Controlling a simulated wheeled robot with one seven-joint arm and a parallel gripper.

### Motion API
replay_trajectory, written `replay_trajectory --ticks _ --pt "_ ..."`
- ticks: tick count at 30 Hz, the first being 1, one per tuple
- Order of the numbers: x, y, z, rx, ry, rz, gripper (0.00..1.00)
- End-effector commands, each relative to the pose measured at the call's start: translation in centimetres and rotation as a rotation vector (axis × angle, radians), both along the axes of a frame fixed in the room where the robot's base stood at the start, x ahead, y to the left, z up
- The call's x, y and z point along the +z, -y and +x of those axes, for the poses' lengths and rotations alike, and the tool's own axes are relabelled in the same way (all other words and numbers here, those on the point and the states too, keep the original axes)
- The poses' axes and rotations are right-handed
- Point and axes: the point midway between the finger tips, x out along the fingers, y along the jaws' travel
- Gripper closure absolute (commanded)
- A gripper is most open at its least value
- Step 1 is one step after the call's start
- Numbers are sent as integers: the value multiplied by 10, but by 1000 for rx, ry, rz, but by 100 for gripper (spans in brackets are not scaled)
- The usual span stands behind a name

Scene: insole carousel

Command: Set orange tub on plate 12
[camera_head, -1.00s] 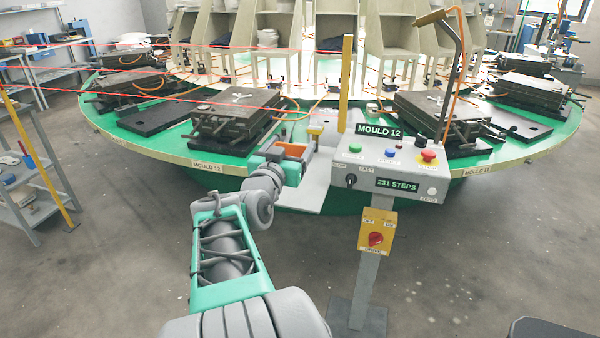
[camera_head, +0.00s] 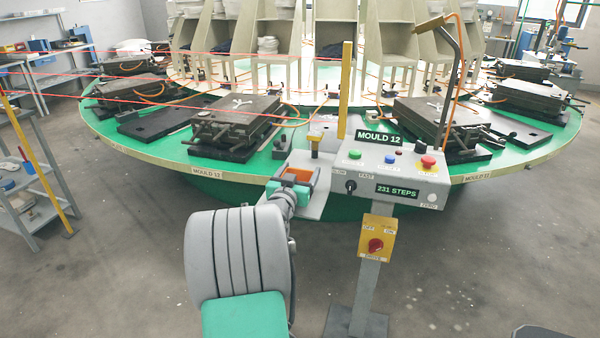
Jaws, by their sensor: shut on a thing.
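The orange tub (camera_head: 298,174) shows as a small orange, open-topped shape at the front of the carousel, left of the console. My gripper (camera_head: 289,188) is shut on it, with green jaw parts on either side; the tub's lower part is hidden. The console display (camera_head: 380,138) reads MOULD 12. Rim labels show at the left (camera_head: 208,171) and right (camera_head: 477,175), but their numbers are too small to read surely. Dark mould plates lie behind, one left (camera_head: 240,120) and one right (camera_head: 440,120) of the tub. I cannot tell whether the tub touches anything below.
The control console (camera_head: 390,175) on its post stands close right of my gripper. A yellow upright post (camera_head: 346,90) rises behind it, and a hooked lamp-like arm (camera_head: 450,70) stands over the right. A grey shelf cart (camera_head: 30,180) is at left.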

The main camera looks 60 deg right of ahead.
Motion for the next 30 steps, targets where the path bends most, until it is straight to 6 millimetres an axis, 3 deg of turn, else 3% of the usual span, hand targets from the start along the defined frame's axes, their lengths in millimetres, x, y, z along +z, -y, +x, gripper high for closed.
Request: replay_trajectory --ticks 3,4,11,22,30 --pt "-4 0 0 0 0 0 69" --pt "-4 0 0 0 0 0 22" --pt "-3 0 0 0 0 0 4" --pt "2 -2 0 1 -1 1 2" --pt "-1 -67 -9 5 0 -1 2"
